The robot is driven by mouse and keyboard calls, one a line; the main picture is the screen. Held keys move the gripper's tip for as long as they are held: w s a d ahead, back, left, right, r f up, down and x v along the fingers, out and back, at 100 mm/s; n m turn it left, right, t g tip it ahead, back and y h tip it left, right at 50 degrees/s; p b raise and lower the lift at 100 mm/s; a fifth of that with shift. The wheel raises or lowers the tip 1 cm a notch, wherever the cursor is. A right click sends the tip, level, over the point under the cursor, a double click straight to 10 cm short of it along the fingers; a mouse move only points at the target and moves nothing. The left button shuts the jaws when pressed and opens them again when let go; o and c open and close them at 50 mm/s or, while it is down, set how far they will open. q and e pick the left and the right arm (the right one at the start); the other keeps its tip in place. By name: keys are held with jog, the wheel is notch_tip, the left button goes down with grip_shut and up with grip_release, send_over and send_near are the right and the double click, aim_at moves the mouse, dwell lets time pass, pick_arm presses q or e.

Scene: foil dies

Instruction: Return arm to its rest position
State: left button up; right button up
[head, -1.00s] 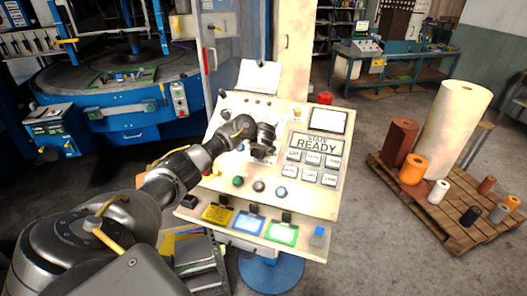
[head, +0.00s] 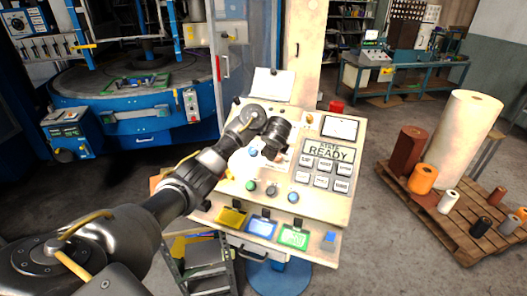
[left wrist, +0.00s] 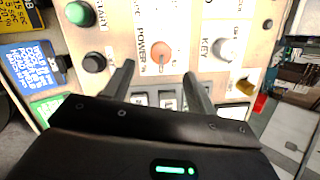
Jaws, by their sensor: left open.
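My left arm (head: 165,208) comes in from the lower left and reaches over the front of a cream control panel (head: 224,188). My left gripper (head: 270,155) is in front of the panel, left of the STATE READY display (head: 330,150); its fingers are hard to make out in the head view. In the left wrist view its two fingers (left wrist: 160,82) are apart, with nothing between them but the panel face behind. An orange-red POWER knob (left wrist: 161,52) and a silver KEY switch (left wrist: 226,46) show beyond the fingertips. My right gripper is not in view.
Coloured cards, including a yellow one (head: 231,216), line the panel's lower edge. A pallet (head: 455,235) with rolls stands at right. A blue machine (head: 135,100) is behind at left. A small rack (head: 208,262) stands below the panel. Open floor lies between panel and pallet.

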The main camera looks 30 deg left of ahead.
pick_arm(q)
jog(key=shift+w+d+r, duration=0.1)
jog(key=shift+d+r, duration=0.05)
jog(key=shift+d, duration=0.15)
jog(key=shift+d, duration=0.1)
